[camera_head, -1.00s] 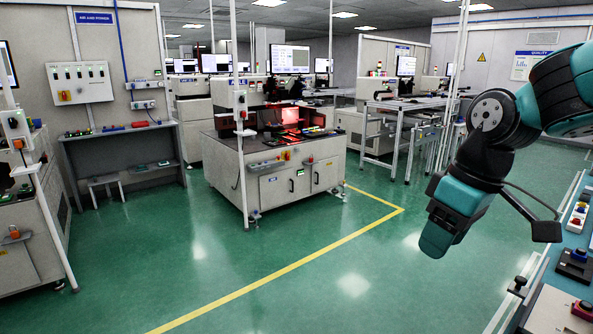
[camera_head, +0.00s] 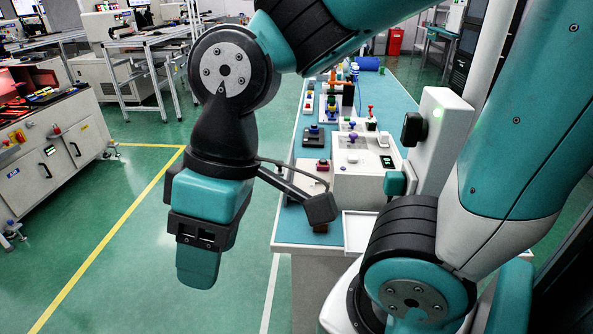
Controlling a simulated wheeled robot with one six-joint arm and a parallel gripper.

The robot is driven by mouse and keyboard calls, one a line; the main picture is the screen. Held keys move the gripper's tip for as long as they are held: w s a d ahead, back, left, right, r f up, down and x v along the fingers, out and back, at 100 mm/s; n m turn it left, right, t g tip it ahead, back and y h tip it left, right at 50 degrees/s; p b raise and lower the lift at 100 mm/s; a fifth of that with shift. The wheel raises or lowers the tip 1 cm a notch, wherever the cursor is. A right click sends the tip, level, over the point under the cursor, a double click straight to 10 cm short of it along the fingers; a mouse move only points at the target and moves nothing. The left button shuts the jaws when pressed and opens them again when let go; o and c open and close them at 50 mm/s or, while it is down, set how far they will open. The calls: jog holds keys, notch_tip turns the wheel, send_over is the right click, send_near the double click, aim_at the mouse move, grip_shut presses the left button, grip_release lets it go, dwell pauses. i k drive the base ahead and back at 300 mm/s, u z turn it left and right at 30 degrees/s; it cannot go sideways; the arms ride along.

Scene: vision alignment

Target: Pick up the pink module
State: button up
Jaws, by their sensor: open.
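I cannot pick out the pink module with certainty.
The blue-topped bench (camera_head: 286,215) carries several small coloured parts and fixtures. A white device with a small screen (camera_head: 387,161) and an upright white panel (camera_head: 440,135) stand on its right. A white tray (camera_head: 358,238) is at the front.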

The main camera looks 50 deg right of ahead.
aim_at(322, 164)
jog(key=u, duration=1)
jog(key=k, duration=1.3)
jog(key=u, duration=0.9)
jog(key=i, duration=1.15)
jog(key=z, duration=0.5)
jog(key=i, duration=2.05)
jog(key=z, duration=0.9)
jog(key=i, duration=1.1)
jog(key=z, duration=1.75)
jog(key=i, duration=0.9)
jog(key=z, duration=1.5)
jog(key=i, duration=0.95)
jog(key=z, duration=0.3)
